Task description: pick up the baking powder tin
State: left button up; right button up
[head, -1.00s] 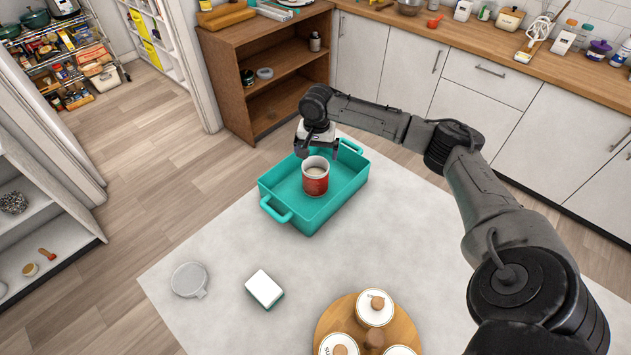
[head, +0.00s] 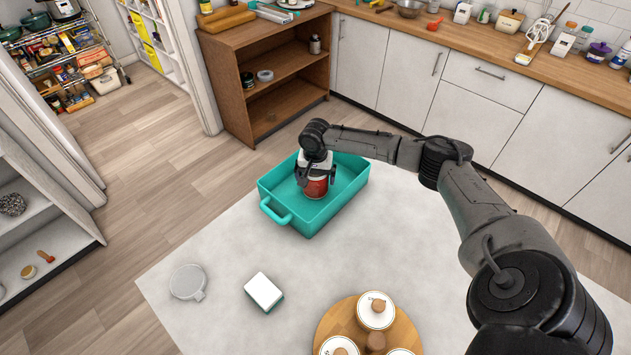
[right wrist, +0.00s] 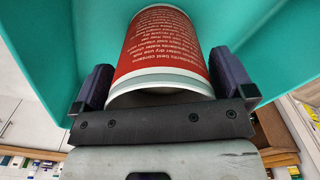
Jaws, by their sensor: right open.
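In the right wrist view the tin's red side with white lettering (right wrist: 165,45) fills the space between my fingers. My right gripper (head: 316,178) is over the tin from above, its open fingers on either side of it. The right wrist view shows the gripper (right wrist: 168,90) with both fingers beside the tin. I cannot tell whether they touch it. The gripper hides the tin's top in the head view. My left gripper is not in view.
A round wooden board (head: 328,327) with several lidded white jars stands at the table's front. The tray's walls surround the tin. The table between them is clear.

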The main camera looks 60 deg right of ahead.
jog(key=shift+c, duration=0.2)
jog(key=c, duration=0.7)
jog(key=shift+r, duration=0.15)
